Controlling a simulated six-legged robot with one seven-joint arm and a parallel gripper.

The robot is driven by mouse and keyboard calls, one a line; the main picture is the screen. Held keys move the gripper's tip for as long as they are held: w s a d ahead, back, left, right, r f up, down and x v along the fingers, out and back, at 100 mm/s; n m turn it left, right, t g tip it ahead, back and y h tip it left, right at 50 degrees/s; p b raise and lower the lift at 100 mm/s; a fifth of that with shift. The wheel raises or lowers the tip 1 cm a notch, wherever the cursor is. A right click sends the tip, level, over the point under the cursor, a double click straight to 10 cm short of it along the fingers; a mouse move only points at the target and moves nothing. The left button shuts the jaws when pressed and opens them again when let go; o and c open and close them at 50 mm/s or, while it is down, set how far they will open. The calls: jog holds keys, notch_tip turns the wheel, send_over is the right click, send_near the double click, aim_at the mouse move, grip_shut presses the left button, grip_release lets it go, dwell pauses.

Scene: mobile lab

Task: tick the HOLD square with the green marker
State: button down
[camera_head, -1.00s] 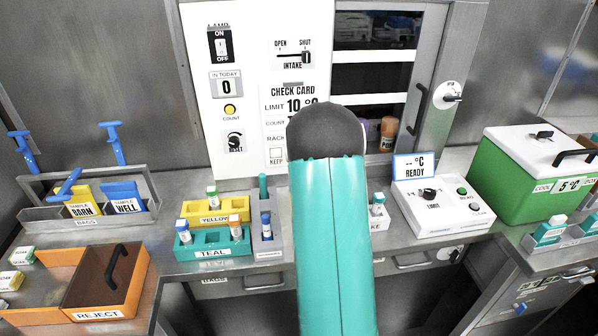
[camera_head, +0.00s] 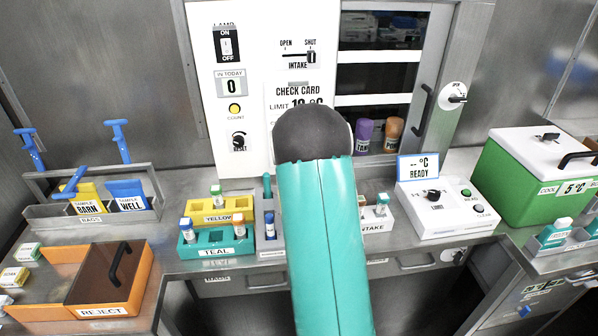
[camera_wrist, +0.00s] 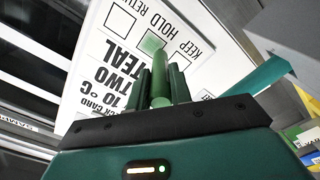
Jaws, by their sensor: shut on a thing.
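In the wrist view my gripper (camera_wrist: 160,76) is shut on the green marker (camera_wrist: 161,90), which points away from me at the check card (camera_wrist: 95,75). The card looks turned over in this view, with a row of squares beside KEEP, HOLD and RETURN. A light green patch covers the middle square, the HOLD square (camera_wrist: 152,42); I cannot tell whether it is the marker's tip or ink, or whether they touch. The KEEP square (camera_wrist: 180,61) and RETURN square (camera_wrist: 120,19) look white. In the head view my arm hides the gripper, the marker and the card's lower part.
Below the panel stand a yellow rack (camera_head: 237,204), a teal rack (camera_head: 212,250) and the intake rack (camera_head: 376,226). A control box (camera_head: 440,215) and green cool box (camera_head: 515,185) are at right. The reject bin (camera_head: 140,290) and bag holder (camera_head: 95,222) are at left.

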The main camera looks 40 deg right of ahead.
jog(key=shift+a, duration=0.1)
jog(key=shift+v, duration=2.95)
jog(key=v, duration=0.3)
